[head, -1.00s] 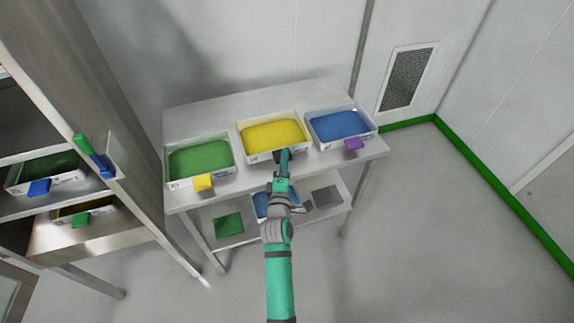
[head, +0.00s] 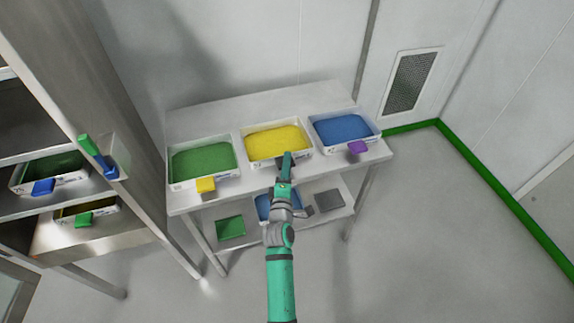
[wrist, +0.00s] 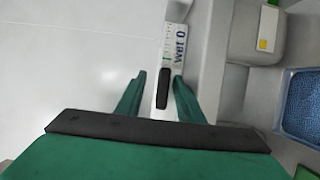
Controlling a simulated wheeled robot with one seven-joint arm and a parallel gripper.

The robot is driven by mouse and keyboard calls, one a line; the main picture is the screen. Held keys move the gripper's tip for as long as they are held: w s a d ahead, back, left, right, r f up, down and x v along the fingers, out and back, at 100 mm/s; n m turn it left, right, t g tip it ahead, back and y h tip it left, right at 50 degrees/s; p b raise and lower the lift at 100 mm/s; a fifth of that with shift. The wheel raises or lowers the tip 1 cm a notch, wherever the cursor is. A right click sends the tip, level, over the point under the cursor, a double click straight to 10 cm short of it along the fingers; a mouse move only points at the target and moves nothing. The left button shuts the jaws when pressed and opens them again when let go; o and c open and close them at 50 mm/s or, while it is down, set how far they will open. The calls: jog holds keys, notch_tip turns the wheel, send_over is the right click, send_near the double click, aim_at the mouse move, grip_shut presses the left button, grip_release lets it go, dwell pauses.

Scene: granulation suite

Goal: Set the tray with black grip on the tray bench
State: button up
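The tray with black grip appears to be the middle white tray (head: 252,160) of yellow powder, resting on the bench (head: 215,110) between two other trays. In the wrist view its black grip (wrist: 163,88) stands between my fingers, below a white label strip (wrist: 177,45) with printed letters. My gripper (head: 287,157) is at the tray's front edge in the head view and mostly hides the grip there. In the wrist view my gripper (wrist: 159,78) is open, with a gap visible on both sides of the grip.
A green-powder tray (head: 202,160) with yellow grip stands left, a blue-powder tray (head: 345,130) with purple grip right. A lower shelf (head: 243,222) holds a blue tray and flat panels. A rack (head: 150,180) with trays stands at the left. Floor to the right is clear.

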jog(key=shift+f, duration=0.1)
jog(key=s, duration=1)
jog(key=shift+s+a, duration=0.4)
jog(key=shift+a, duration=0.05)
jog(key=shift+s, duration=0.1)
jog(key=s+f+m+g+y, duration=0.1)
jog(key=s+f+m, duration=0.25)
jog(key=s, duration=0.75)
jog(key=s+f+m+g+y, duration=0.15)
jog(key=s+m, duration=0.25)
jog(key=s, duration=0.6)
jog(key=s+r+m, duration=0.3)
jog(key=s+m, duration=0.1)
jog(key=s, duration=0.5)
jog(key=s+d+r+m, duration=0.1)
jog(key=s+r+m, duration=0.2)
jog(key=s, duration=0.6)
jog(key=shift+d+m+h, duration=0.25)
jog(key=shift+m+h, duration=0.2)
jog(key=shift+m, duration=0.8)
jog(key=shift+w, duration=0.1)
